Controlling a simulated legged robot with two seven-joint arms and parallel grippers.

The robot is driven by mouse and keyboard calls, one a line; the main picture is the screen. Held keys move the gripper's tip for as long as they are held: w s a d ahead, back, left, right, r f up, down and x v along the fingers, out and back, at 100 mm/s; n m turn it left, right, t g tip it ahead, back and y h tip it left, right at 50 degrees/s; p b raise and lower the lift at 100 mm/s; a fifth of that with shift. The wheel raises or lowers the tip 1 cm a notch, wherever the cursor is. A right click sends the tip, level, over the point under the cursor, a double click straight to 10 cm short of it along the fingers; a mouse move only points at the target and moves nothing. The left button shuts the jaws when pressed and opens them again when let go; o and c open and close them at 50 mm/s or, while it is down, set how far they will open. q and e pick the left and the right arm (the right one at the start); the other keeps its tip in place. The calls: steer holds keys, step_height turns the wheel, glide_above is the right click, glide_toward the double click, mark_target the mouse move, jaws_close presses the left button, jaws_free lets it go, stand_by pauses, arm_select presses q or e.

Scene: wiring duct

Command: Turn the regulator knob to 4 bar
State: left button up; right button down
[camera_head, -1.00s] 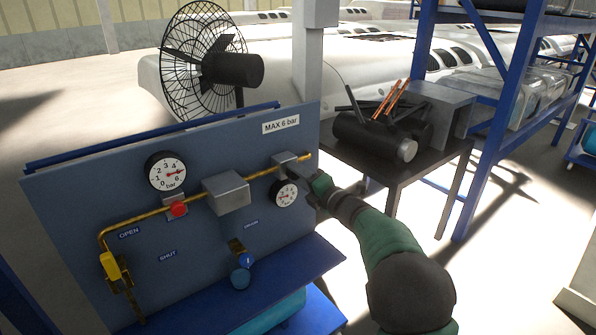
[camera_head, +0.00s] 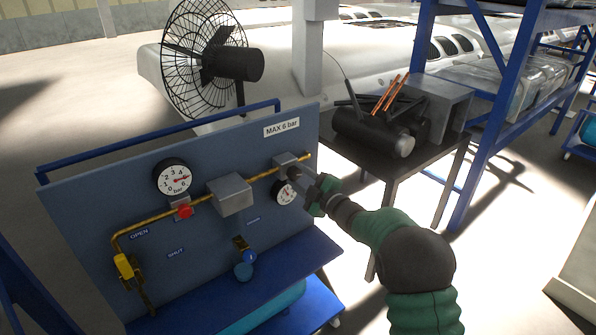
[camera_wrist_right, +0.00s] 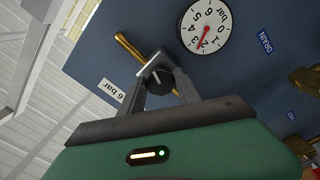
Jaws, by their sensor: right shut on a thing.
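The regulator is a grey block (camera_head: 284,160) on the brass pipe at the panel's upper right. Its black knob (camera_wrist_right: 160,81) with a pale mark shows in the right wrist view. My right gripper (camera_wrist_right: 160,85) has a finger on each side of the knob and is shut on it. In the head view this gripper (camera_head: 294,174) reaches the regulator from the right and hides the knob. The small gauge (camera_head: 284,193) sits just below; in the wrist view this gauge (camera_wrist_right: 205,27) has its red needle at about 2 to 3. My left gripper is not in view.
A larger gauge (camera_head: 173,179), red button (camera_head: 184,211), yellow valve handle (camera_head: 124,267) and blue drain knob (camera_head: 244,271) are on the blue panel (camera_head: 85,220). A "MAX 6 bar" label (camera_head: 282,127) is above the regulator. A dark table (camera_head: 405,170) with equipment stands behind my right arm.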

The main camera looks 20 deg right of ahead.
steer(key=m+p, duration=0.1)
steer(key=m, duration=0.1)
steer(key=m+p, duration=0.2)
steer(key=shift+s+d+f+m, duration=0.1)
steer(key=shift+d+f+m, duration=0.05)
steer(key=shift+f+m, duration=0.2)
steer(key=m+p, duration=0.2)
steer(key=shift+m, duration=0.35)
steer(key=m+p, duration=0.2)
steer(key=m, duration=0.2)
steer(key=shift+s+f+p, duration=0.1)
steer(key=shift+p, duration=0.2)
steer(key=shift+a+f+m+p, duration=0.15)
steer(key=shift+m+p, duration=0.4)
steer(key=shift+m, duration=0.65)
steer(key=shift+a, duration=0.1)
steer(key=c, duration=1.2)
jaws_free()
steer(key=shift+c, duration=0.2)
steer(key=o, duration=0.4)
steer(key=shift+r, duration=0.25)
